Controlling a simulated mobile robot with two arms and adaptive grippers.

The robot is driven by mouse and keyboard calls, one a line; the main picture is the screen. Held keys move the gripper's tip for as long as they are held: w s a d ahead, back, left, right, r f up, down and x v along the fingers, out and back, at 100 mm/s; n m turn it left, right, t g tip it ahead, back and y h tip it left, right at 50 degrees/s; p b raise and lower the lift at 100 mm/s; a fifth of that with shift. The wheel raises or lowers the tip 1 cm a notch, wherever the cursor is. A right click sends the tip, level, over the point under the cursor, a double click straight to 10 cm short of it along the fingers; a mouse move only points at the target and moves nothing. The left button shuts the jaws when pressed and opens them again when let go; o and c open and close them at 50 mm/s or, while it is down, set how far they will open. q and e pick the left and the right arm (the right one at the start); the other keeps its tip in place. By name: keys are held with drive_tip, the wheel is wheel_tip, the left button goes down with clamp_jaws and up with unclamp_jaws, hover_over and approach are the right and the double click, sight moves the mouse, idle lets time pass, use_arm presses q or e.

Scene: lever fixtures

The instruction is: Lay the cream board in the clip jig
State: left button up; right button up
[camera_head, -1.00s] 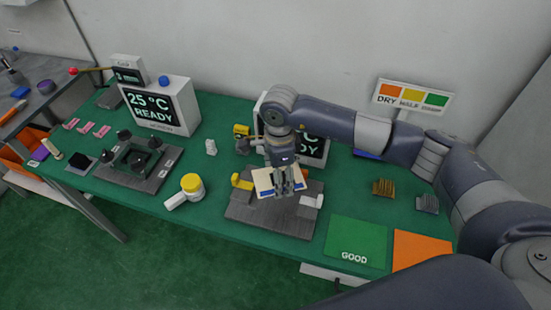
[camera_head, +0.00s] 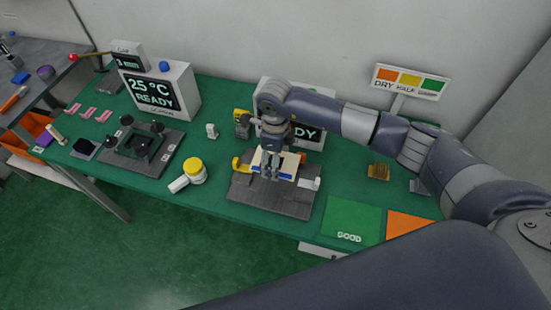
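The cream board (camera_head: 291,162), with blue marks along its near edge, is over the clip jig (camera_head: 245,194), between a yellow clip (camera_head: 240,164) on the left and a white clip (camera_head: 310,184) on the right. I cannot tell whether it rests on the jig or sits slightly above it. My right gripper (camera_head: 271,173) points down at the middle of the board and covers part of it. Its fingers are too small to show whether they grip the board. My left gripper is not in view.
A dark fixture (camera_head: 140,148) is farther left. A display box (camera_head: 312,134) stands behind my gripper. Green (camera_head: 353,218) and orange (camera_head: 405,224) mats lie to the right.

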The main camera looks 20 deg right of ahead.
drive_tip(key=shift+f+b, duration=3.7)
drive_tip(key=shift+f, duration=0.65)
drive_tip(key=o, duration=1.2)
drive_tip(key=shift+c, duration=0.2)
drive_tip(key=shift+r, duration=0.15)
wheel_tip(320, 180, up, 12)
drive_tip(key=shift+f, duration=0.1)
